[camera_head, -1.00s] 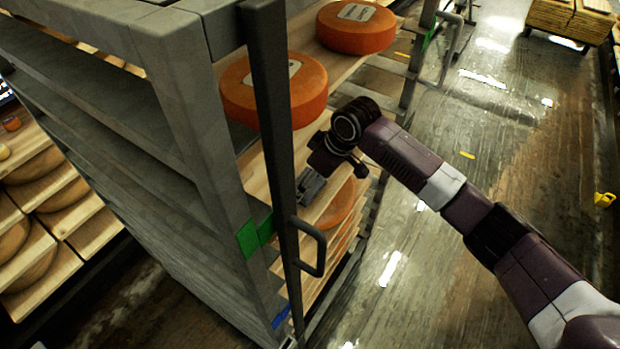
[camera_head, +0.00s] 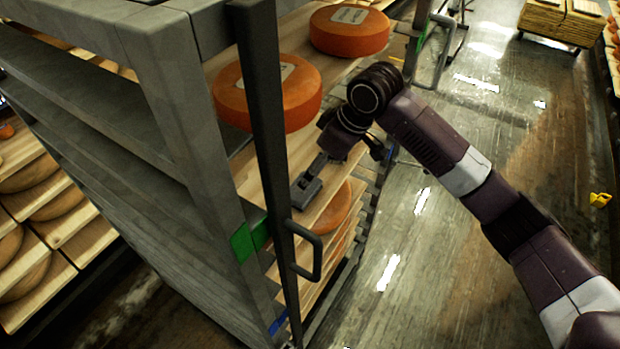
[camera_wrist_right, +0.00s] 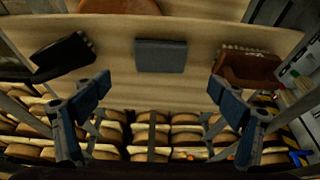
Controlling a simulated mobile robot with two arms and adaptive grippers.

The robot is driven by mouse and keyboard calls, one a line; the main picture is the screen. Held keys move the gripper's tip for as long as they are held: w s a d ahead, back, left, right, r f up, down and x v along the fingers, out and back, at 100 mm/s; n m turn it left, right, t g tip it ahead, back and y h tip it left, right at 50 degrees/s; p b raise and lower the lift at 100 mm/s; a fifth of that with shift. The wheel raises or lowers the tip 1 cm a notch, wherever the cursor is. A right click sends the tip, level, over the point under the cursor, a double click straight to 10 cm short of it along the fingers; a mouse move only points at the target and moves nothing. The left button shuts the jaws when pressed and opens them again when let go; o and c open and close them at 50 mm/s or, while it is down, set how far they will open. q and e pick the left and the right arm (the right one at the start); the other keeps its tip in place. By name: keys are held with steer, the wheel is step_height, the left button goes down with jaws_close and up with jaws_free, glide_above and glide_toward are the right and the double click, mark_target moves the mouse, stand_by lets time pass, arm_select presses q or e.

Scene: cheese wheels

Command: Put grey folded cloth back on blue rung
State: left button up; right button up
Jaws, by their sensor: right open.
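The grey folded cloth (camera_wrist_right: 161,55) lies flat on a wooden shelf board (camera_wrist_right: 200,30) in the right wrist view, between two brushes. My right gripper (camera_wrist_right: 161,98) is open and empty, its fingers wide apart and short of the cloth in the picture. A blue mark (camera_head: 277,323) sits low on the rack post, below a green mark (camera_head: 241,242). My left gripper is out of view.
A black brush (camera_wrist_right: 62,55) and a brown brush (camera_wrist_right: 246,68) flank the cloth. Orange cheese wheels (camera_head: 267,93) stand on the upper board. A dark upright bar with a handle (camera_head: 318,250) is close left of my gripper. The floor at right is mostly clear.

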steer(key=shift+v, duration=1.7)
